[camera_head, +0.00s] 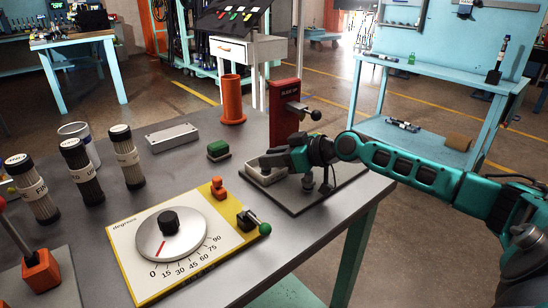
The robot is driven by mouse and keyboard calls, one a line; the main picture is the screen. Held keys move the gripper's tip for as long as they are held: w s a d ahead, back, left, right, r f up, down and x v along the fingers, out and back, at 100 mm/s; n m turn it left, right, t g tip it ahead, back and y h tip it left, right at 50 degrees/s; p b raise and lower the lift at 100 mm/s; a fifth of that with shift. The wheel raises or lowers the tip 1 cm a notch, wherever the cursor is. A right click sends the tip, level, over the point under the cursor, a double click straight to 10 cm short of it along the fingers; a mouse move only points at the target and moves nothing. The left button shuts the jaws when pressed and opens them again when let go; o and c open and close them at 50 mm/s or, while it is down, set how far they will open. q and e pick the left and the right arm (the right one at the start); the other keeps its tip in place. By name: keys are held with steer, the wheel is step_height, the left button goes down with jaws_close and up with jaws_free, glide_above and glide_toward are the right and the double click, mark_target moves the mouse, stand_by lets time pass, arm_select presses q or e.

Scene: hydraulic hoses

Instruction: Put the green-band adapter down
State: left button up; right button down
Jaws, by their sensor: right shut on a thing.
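My right gripper (272,161) reaches in from the right. It is shut and sits low over a small pale tray (262,178) on a dark base plate (327,192). What it holds is mostly hidden by the fingers, and I cannot make out a green band on it. I cannot tell whether the held thing touches the tray. A small block with a green top and pale base (218,150) stands on the grey table left of the gripper. My left gripper is not in view.
A red stand with a lever (284,108) and an orange cylinder (232,100) stand behind the gripper. A yellow-edged dial board (185,238) lies in front. Several filter cylinders (80,170) stand left. A grey block (172,137) lies behind. Bare table shows between the dial and the green-topped block.

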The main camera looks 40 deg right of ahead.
steer(key=shift+f, duration=0.1)
steer(key=c, duration=0.9)
jaws_free()
steer(key=shift+o, duration=0.2)
